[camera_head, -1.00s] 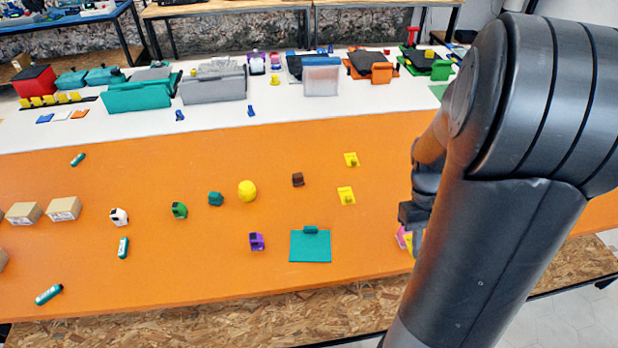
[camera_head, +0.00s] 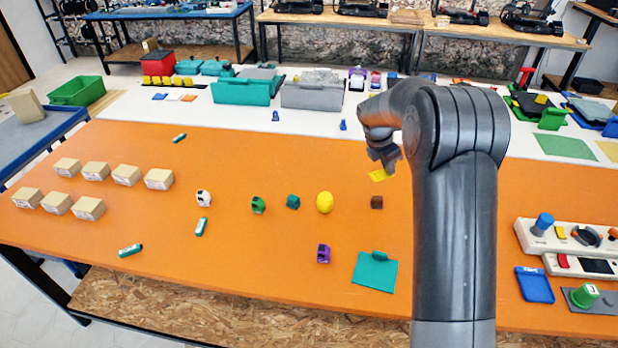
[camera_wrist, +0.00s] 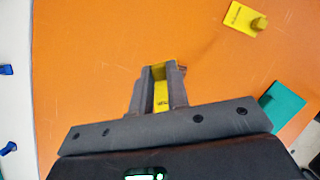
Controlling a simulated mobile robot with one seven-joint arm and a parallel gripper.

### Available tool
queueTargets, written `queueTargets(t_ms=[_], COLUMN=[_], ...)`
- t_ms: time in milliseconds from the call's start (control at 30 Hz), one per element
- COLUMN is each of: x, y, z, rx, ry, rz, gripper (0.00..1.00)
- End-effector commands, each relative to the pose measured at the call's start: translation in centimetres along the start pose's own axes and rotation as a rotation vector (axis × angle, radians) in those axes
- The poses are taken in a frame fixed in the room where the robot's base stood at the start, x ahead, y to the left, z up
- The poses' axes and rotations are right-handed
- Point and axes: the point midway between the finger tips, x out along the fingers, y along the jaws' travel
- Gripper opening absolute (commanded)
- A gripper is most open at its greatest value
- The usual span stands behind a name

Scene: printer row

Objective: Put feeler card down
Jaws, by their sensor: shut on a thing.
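My gripper (camera_head: 382,166) is shut on a small yellow feeler card (camera_head: 378,176), over the far part of the orange table. In the wrist view the card (camera_wrist: 161,92) sits between the two fingers (camera_wrist: 160,85). The card looks tilted in the head view and seems clear of the table, though the exact gap cannot be told. A second yellow card with a raised knob (camera_wrist: 245,19) lies flat on the table in the wrist view.
A brown cube (camera_head: 376,202) stands close in front of my gripper. A yellow rounded piece (camera_head: 325,202), a purple piece (camera_head: 323,254) and a teal plate (camera_head: 375,271) lie nearby. Cardboard boxes (camera_head: 158,179) stand left. The orange surface left of my gripper (camera_head: 280,160) is clear.

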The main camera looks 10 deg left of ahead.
Motion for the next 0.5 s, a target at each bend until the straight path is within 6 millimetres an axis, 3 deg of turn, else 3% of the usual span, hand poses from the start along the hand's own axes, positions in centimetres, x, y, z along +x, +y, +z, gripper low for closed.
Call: queueTargets(t_ms=[33, 200, 300, 500], x=[-0.3, -1.5, -2.1, -2.6], y=[2.4, 8.4, 10.7, 12.9], z=[-1.1, -4.1, -5.4, -7.2], rx=[-0.091, -0.351, -0.455, -0.555], ry=[0.001, 0.001, 0.001, 0.001], rz=[0.040, 0.147, 0.188, 0.227], gripper=[0.00, 0.00, 0.00, 0.00])
